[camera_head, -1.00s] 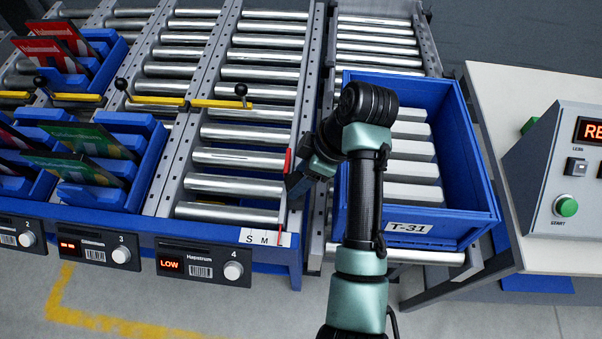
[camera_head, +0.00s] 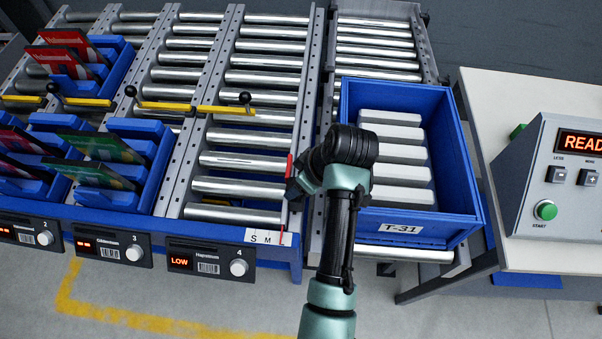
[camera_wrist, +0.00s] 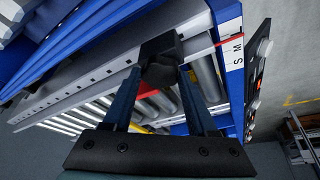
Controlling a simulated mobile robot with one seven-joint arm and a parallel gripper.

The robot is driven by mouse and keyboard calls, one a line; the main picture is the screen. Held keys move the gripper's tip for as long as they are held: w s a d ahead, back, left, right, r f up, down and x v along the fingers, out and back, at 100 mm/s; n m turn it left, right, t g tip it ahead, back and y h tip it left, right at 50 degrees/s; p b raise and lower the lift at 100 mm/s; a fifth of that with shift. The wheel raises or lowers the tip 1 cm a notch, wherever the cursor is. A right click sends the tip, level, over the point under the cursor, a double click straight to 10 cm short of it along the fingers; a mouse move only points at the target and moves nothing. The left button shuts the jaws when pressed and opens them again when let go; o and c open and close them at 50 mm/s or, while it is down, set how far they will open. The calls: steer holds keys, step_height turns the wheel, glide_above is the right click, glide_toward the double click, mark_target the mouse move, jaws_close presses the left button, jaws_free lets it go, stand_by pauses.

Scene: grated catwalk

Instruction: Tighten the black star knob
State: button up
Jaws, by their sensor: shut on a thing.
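The black star knob (camera_wrist: 161,58) is at the top middle of the wrist view, against the grey side rail of the rightmost lane. My gripper (camera_wrist: 160,78) is shut on it, with one blue-grey finger on each side. In the head view my gripper (camera_head: 296,187) is at the right rail of that lane, beside the red pointer (camera_head: 289,166). My own wrist and gripper hide the knob there. The S M scale label (camera_head: 264,237) is at the rail's front end and also shows in the wrist view (camera_wrist: 235,53).
A blue T-31 bin (camera_head: 462,185) with several grey blocks stands close right of my arm. Yellow stop bars (camera_head: 228,110) with black ball handles cross the roller lanes. Blue trays (camera_head: 140,170) hold cards at left. A console (camera_head: 565,180) sits on the right table.

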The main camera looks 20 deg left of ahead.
steer(key=shift+s+r+m+t+p, duration=0.1)
steer(key=shift+m+t+p, duration=0.3)
steer(key=shift+m+p, duration=0.6)
steer(key=o, duration=1.4)
steer(key=shift+c, duration=0.2)
steer(key=v, duration=1.2)
steer(key=shift+r, duration=0.4)
steer(key=shift+s, duration=0.1)
